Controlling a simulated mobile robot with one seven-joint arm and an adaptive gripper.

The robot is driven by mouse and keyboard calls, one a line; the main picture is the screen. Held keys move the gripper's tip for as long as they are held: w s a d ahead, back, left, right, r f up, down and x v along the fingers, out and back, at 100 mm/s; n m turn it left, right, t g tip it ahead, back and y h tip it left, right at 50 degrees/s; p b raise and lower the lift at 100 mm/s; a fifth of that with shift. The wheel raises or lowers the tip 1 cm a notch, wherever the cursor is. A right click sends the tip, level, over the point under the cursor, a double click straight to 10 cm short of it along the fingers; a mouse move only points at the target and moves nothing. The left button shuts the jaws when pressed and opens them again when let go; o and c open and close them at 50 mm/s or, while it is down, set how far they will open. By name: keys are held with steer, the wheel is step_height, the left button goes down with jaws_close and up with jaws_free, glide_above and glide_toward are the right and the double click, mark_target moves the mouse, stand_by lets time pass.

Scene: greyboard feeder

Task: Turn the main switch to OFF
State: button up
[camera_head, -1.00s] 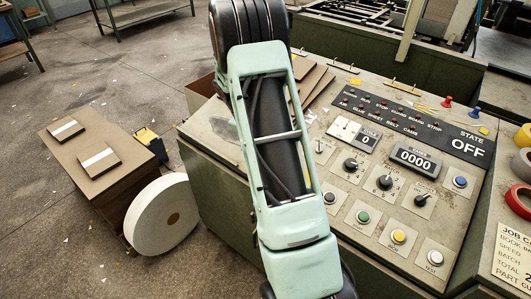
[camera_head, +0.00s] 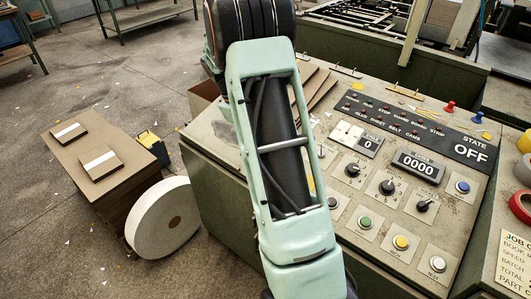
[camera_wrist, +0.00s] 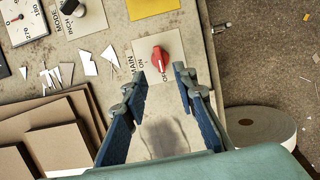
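The main switch (camera_wrist: 160,58) is a red rotary knob on a pale plate in the wrist view. The plate carries the words MAIN and ON at its left side; an OFF mark cannot be made out. My gripper (camera_wrist: 158,85) is open and empty. Its two blue fingers point toward the knob, one on either side of the line to it, with the tips short of the knob in the picture. Contact is not visible. In the head view my arm hides the switch and the gripper. The state display (camera_head: 470,151) reads STATE OFF.
The control panel (camera_head: 335,232) has several knobs and buttons, with a counter (camera_head: 419,167) reading 0000. Brown boards (camera_wrist: 42,135) and white paper scraps lie left of my gripper in the wrist view. A white roll (camera_head: 150,218) stands on the floor beside the panel.

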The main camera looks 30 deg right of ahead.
steer(key=shift+v, duration=2.05)
